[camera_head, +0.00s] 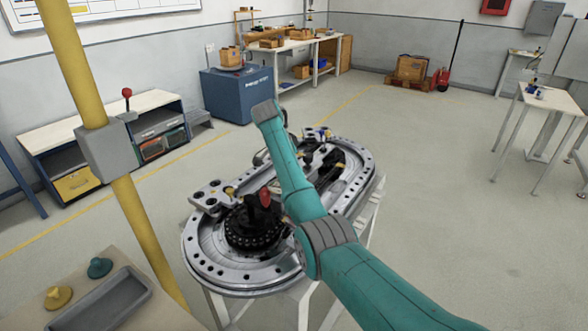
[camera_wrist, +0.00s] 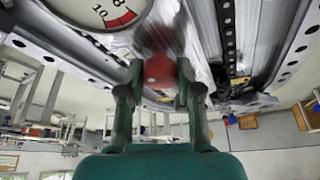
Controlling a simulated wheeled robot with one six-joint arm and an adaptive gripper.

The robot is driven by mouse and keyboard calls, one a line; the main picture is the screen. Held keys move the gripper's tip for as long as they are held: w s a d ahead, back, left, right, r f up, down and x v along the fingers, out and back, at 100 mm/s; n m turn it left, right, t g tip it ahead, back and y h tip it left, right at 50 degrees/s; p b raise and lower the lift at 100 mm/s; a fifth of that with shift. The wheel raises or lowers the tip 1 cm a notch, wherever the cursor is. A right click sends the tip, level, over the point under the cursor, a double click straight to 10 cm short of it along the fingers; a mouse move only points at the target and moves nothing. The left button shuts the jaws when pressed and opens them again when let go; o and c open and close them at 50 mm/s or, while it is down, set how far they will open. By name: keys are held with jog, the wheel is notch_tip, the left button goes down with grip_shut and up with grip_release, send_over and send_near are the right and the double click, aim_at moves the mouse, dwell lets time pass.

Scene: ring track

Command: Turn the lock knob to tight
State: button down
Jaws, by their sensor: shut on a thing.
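In the wrist view my gripper (camera_wrist: 159,78) has its two fingers closed on either side of a round red knob (camera_wrist: 158,71). I take this to be the lock knob. Its part beyond the fingers is blurred, and its turn angle cannot be read. A white dial (camera_wrist: 105,12) with black numbers and a red band is near it at the upper left. In the head view the oval metal ring track (camera_head: 215,262) stands on a white frame. My teal arm reaches over it, and my fingers cannot be made out there.
A red-topped black handle (camera_head: 265,197) rises from a black round hub on the track's near end. A yellow post (camera_head: 140,225) stands at left, near a grey tray (camera_head: 105,300). A blue cabinet (camera_head: 235,95) and workbench are behind.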

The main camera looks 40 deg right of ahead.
jog(key=shift+m+g, duration=0.5)
jog(key=shift+m, duration=0.6)
jog(key=c, duration=0.8)
grip_release()
jog(key=shift+o, duration=0.2)
jog(key=v, duration=1.2)
jog(key=shift+d, duration=0.15)
